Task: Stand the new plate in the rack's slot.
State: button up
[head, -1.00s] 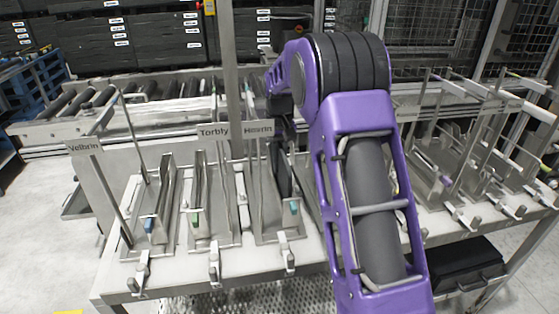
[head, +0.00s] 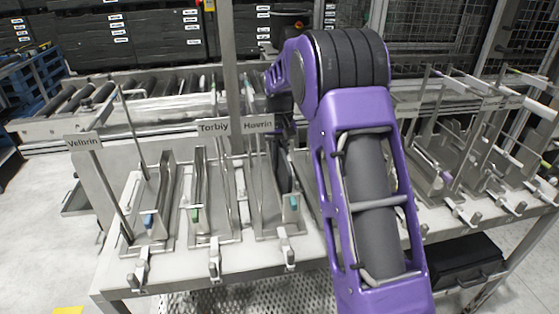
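Several slotted metal racks stand in a row on the white bench. The left one (head: 150,215) is under a sign reading Velbrin (head: 83,142). The middle one (head: 208,215) is under a sign reading Torbly (head: 213,127). The third (head: 277,215) is under a sign reading Havrin (head: 258,125). Thin upright metal sheets show in these racks; I cannot tell plates from slot walls.
More racks with upright posts (head: 470,165) stand right of my arm. A roller conveyor (head: 150,100) runs behind the bench (head: 180,272). A steel post (head: 234,60) rises near the Torbly sign. A black case (head: 465,262) sits below the bench. Clear floor is at left.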

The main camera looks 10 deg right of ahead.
jog(key=o, duration=0.5)
jog(key=shift+r, duration=0.1)
